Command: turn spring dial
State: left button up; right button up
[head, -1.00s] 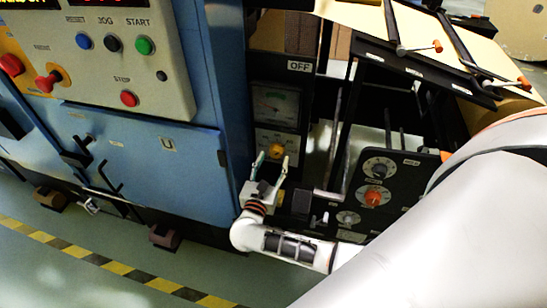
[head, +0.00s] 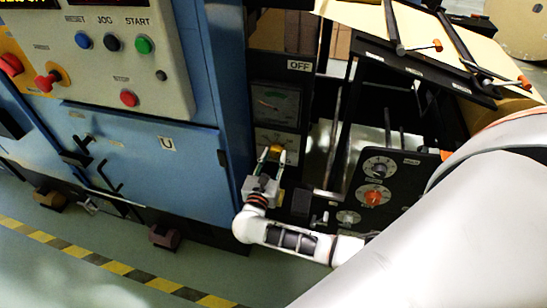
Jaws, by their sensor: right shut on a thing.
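A yellow-orange knob (head: 274,149) sits on a small pale plate below a dial gauge (head: 275,106) on the dark column. My right gripper (head: 273,156) comes up from below and is shut on this knob, one finger on each side. The fingers hide part of the knob and its plate. My left gripper is not in view.
A black panel (head: 407,168) with an orange knob (head: 373,197) and grey dials stands to the right. A blue cabinet (head: 150,160) with a button panel (head: 160,50) is on the left. Dark bars and a sloping brown sheet are above right.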

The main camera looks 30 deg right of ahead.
jog(key=shift+f+n+b, duration=0.15)
jog(key=shift+n+b, duration=0.15)
jog(key=shift+n, duration=1.2)
jog(key=shift+r+n, duration=0.2)
jog(key=shift+n, duration=0.7)
jog(key=n, duration=0.2)
jog(key=shift+r+n+p, duration=0.1)
jog(key=shift+n+p, duration=0.6)
jog(key=shift+n, duration=0.6)
jog(key=shift+n+p, duration=0.35)
jog(key=shift+n, duration=0.65)
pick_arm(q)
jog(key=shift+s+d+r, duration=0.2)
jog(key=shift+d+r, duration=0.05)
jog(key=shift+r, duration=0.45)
pick_arm(e)
jog(key=shift+n, duration=0.8)
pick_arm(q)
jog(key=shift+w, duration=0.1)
